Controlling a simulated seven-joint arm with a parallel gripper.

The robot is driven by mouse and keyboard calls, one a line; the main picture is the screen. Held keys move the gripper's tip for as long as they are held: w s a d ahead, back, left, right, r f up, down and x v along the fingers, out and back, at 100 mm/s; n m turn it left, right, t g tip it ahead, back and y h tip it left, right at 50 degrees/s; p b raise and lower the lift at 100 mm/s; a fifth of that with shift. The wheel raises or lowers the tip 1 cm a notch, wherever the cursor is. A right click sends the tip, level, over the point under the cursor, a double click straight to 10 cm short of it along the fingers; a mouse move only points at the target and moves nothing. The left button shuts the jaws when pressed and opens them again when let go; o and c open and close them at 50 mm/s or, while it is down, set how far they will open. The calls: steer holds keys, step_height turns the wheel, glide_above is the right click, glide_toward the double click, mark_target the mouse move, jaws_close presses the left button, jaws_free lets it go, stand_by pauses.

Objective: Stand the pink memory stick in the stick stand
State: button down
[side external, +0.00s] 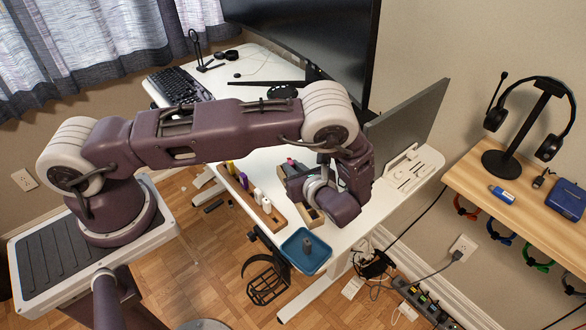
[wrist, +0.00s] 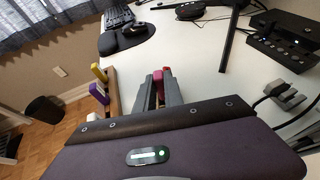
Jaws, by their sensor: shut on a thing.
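The pink memory stick (wrist: 158,76) shows between the grey fingers of my gripper (wrist: 159,88) in the wrist view. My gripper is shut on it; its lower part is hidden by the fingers. In the side view a bit of pink (side external: 291,161) shows beside my gripper (side external: 292,168), over the white desk. The long wooden stick stand (side external: 238,187) lies left of my gripper along the desk edge, with yellow, purple and white sticks upright in it. In the wrist view the stand (wrist: 112,88) is left of my fingers, with a yellow stick (wrist: 98,72) and a purple stick (wrist: 97,92).
A small wooden box (side external: 312,219) stands under my wrist, its contents mostly hidden. A blue tray (side external: 318,262) with a grey upright thing is at the desk's front corner. A monitor (side external: 408,118) and a white dock (side external: 415,168) stand to the right. A keyboard (side external: 178,86) lies farther back.

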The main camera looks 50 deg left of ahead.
steer(key=shift+r, duration=0.65)
stand_by(0.4)
steer(key=shift+f, duration=1)
steer(key=c, duration=1.4)
jaws_free()
steer(key=shift+o, duration=0.2)
steer(key=v, duration=0.7)
